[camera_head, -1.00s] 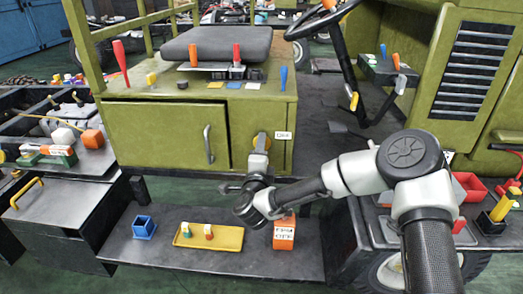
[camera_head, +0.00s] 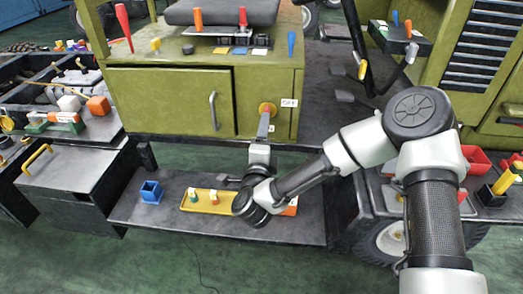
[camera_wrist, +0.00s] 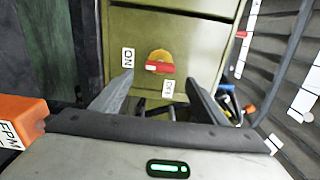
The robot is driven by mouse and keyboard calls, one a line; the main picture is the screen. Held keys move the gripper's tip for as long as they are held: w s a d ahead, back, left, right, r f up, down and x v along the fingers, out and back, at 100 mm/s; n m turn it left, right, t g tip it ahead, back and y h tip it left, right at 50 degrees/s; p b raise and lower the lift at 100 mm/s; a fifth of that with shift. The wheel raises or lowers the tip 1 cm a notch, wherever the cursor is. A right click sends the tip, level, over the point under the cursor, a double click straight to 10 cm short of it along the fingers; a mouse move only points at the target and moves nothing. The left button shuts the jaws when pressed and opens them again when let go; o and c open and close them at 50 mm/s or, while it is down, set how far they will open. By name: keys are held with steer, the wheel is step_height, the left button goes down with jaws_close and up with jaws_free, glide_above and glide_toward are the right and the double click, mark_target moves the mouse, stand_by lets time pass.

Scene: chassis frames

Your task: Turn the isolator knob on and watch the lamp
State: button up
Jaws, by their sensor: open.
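The isolator knob (camera_wrist: 160,62) has a yellow disc and a red bar handle with a pale end, on the green cabinet front. In the wrist view, an ON label (camera_wrist: 128,58) is left of it and an OFF label (camera_wrist: 168,88) below it. The bar lies roughly level across the picture. The knob also shows in the head view (camera_head: 267,108). My gripper (camera_wrist: 160,84) is open and empty, its fingers spread either side of the knob; contact cannot be told. In the head view, my gripper (camera_head: 264,124) is just below the knob. I cannot pick out the lamp.
An orange labelled box (camera_wrist: 20,122) is at the wrist view's left edge. Below the cabinet, a shelf holds a blue open box (camera_head: 151,192) and a yellow tray (camera_head: 222,208) with small items. A cabinet handle (camera_head: 213,110) stands left of the knob.

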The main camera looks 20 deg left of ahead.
steer(key=v, duration=0.8)
steer(key=shift+s, duration=0.2)
steer(key=shift+d, duration=0.1)
